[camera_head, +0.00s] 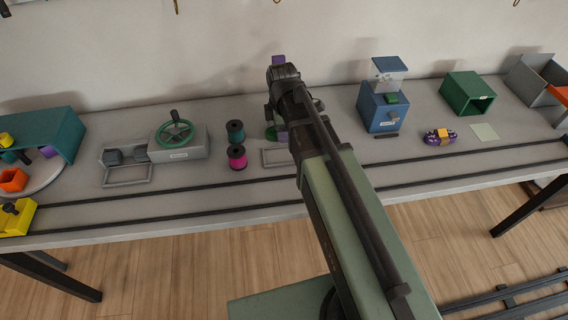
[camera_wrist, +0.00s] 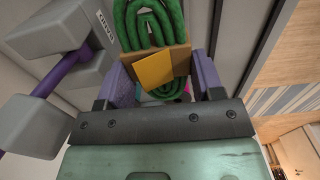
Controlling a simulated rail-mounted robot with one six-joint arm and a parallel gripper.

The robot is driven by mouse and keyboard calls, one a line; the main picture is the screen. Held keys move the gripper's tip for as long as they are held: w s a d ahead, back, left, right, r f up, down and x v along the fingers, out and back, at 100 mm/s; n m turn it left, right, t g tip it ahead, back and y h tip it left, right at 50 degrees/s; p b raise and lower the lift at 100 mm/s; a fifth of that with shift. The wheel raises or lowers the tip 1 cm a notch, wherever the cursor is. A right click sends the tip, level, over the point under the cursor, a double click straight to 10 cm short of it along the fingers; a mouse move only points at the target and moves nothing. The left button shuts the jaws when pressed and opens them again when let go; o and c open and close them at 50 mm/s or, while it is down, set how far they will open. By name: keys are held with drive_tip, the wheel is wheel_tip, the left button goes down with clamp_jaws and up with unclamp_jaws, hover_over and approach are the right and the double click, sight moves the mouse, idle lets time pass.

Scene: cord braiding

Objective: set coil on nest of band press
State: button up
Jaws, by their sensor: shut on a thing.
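My gripper (camera_wrist: 164,78) is shut on a green coil (camera_wrist: 150,22) with a tan and orange band (camera_wrist: 156,68) around it. The purple fingers are on either side of the band. In the head view the coil (camera_head: 270,133) shows as a small green patch beside my arm, above the bench. A grey device with a purple bar and a label, seemingly the band press (camera_wrist: 88,38), is at the left of the wrist view, beside the coil. In the head view it is mostly hidden behind my arm. I cannot make out its nest.
A teal spool (camera_head: 235,131) and a magenta spool (camera_head: 237,157) stand left of my arm. Further left is a grey device with a green handwheel (camera_head: 174,133). On the right are a blue machine (camera_head: 383,107), a purple banded coil (camera_head: 439,137) and a green box (camera_head: 467,94).

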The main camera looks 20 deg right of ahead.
sight(283, 156)
wheel_tip(283, 156, down, 10)
drive_tip(key=b, duration=0.7)
drive_tip(key=shift+r, duration=0.45)
drive_tip(key=shift+f, duration=0.25)
drive_tip(key=o, duration=1.1)
